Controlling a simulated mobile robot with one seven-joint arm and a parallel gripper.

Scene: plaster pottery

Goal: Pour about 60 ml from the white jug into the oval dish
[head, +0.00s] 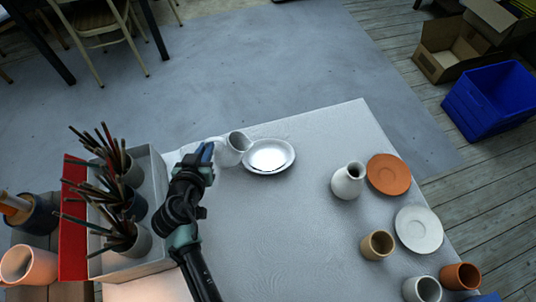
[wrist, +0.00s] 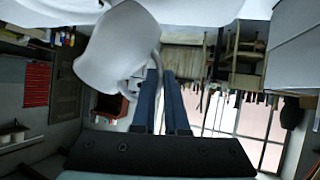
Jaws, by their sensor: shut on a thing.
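The white jug (head: 229,154) is at the far edge of the table, just left of the oval dish (head: 287,166). Its mouth faces up and toward the dish, and it looks tilted that way. My gripper (head: 206,153) is left of the jug, shut on its handle. In the wrist view the jug (wrist: 116,45) hangs at a slant beside my gripper's blue fingers (wrist: 163,95), with the handle between their tips. The dish is white with a bright inside; I cannot tell whether liquid is in it. No stream shows.
A white narrow-necked vase (head: 347,182), an orange plate (head: 389,174), a white plate (head: 419,230) and several cups stand at the right. A grey box (head: 152,190) with brush pots is left of my arm. The table's middle is clear.

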